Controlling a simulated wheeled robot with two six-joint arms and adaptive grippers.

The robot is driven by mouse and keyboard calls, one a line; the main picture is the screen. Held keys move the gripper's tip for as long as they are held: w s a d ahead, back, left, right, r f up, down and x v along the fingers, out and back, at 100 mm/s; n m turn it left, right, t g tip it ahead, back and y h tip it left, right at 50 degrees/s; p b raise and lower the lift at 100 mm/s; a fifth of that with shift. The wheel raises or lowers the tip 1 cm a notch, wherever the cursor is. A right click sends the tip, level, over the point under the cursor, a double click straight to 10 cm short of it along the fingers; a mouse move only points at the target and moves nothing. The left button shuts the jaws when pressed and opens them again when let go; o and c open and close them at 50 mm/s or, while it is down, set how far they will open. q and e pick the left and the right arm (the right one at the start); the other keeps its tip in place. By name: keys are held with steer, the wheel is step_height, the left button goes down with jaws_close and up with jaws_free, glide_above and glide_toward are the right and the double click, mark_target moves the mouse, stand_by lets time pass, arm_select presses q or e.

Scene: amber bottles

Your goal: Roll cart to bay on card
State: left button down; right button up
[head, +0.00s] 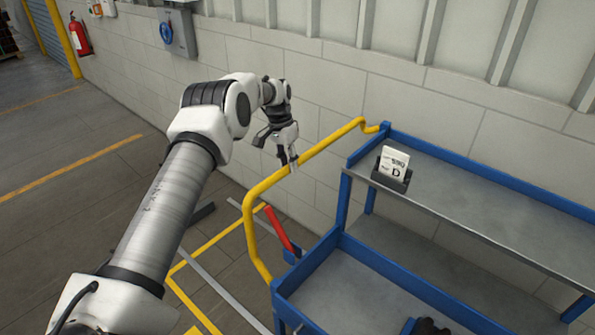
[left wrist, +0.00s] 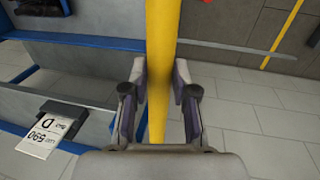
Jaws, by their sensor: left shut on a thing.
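A blue cart (head: 455,210) with grey shelves stands against the wall at the right of the head view. Its yellow push handle (head: 249,228) curves up and along the cart's left end. A white card (head: 394,162) marked with a "D" sits in a dark holder on the upper shelf; it also shows in the left wrist view (left wrist: 45,135). My left gripper (head: 291,163) is at the upper bar of the handle. In the left wrist view the yellow bar (left wrist: 160,75) runs between its two fingers, which are shut on it. My right gripper is out of view.
A red pedal or lever (head: 281,229) is low at the cart's near left end. Yellow and grey lines (head: 205,285) mark the floor left of the cart. The wall runs close behind the cart. Open floor lies to the left.

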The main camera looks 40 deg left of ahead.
arm_select(q)
steer(key=shift+w+a, duration=0.2)
steer(key=shift+a, duration=1.5)
steer(key=c, duration=1.3)
jaws_free()
steer(key=o, duration=0.4)
steer(key=shift+w, duration=0.1)
step_height(320, 180, up, 10)
steer(key=shift+w+f, duration=0.15)
steer(key=shift+f, duration=0.05)
